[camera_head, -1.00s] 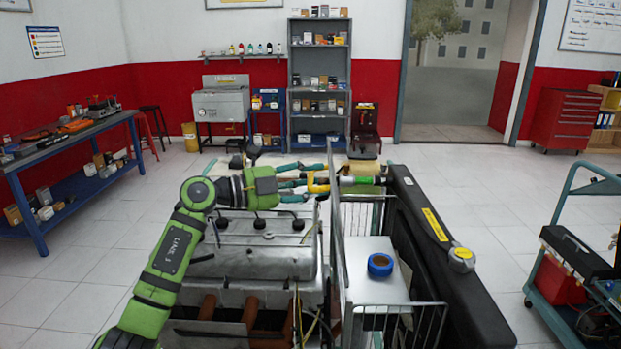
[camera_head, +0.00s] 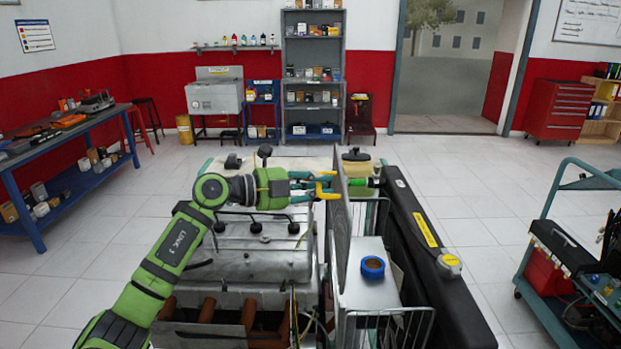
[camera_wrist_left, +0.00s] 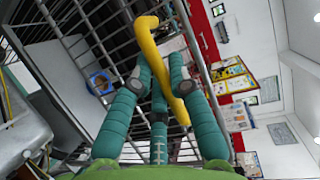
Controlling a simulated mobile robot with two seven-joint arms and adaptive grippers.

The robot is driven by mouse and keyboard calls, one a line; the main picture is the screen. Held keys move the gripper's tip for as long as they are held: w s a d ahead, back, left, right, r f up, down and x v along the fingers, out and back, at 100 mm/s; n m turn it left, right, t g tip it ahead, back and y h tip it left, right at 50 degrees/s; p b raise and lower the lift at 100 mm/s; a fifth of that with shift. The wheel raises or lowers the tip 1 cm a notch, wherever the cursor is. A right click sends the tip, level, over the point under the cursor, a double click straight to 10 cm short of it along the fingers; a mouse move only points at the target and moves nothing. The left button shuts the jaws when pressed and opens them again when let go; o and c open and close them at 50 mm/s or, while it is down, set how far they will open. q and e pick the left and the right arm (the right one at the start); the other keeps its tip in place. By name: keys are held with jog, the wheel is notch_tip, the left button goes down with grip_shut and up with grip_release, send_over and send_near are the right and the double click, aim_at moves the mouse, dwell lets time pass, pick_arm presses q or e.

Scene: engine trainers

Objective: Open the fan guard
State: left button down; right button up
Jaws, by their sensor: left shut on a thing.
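The fan guard (camera_head: 340,225) is an upright wire panel between the engine and the radiator, seen nearly edge-on in the head view. Its wire mesh (camera_wrist_left: 100,40) fills much of the left wrist view. A bent yellow handle (camera_wrist_left: 158,62) stands in front of the mesh; it also shows in the head view (camera_head: 325,190). My left gripper (camera_head: 318,184) reaches in from the left, shut on the yellow handle. Its teal fingers (camera_wrist_left: 159,84) lie around the handle in the left wrist view. The exact finger contact is partly hidden. My right gripper is not in view.
The grey engine block (camera_head: 265,250) lies below my left arm. A long black radiator (camera_head: 425,250) stands right of the guard. A blue tape roll (camera_head: 372,268) sits on a grey surface between them. A teal trolley (camera_head: 570,260) stands right, across open floor.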

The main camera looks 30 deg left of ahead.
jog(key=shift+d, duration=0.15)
pick_arm(q)
jog(key=c, duration=1.1)
grip_release()
jog(key=shift+c, duration=0.2)
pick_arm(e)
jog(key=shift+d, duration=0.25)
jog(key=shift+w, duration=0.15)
pick_arm(q)
jog(key=v, duration=1.2)
jog(key=shift+r, duration=0.2)
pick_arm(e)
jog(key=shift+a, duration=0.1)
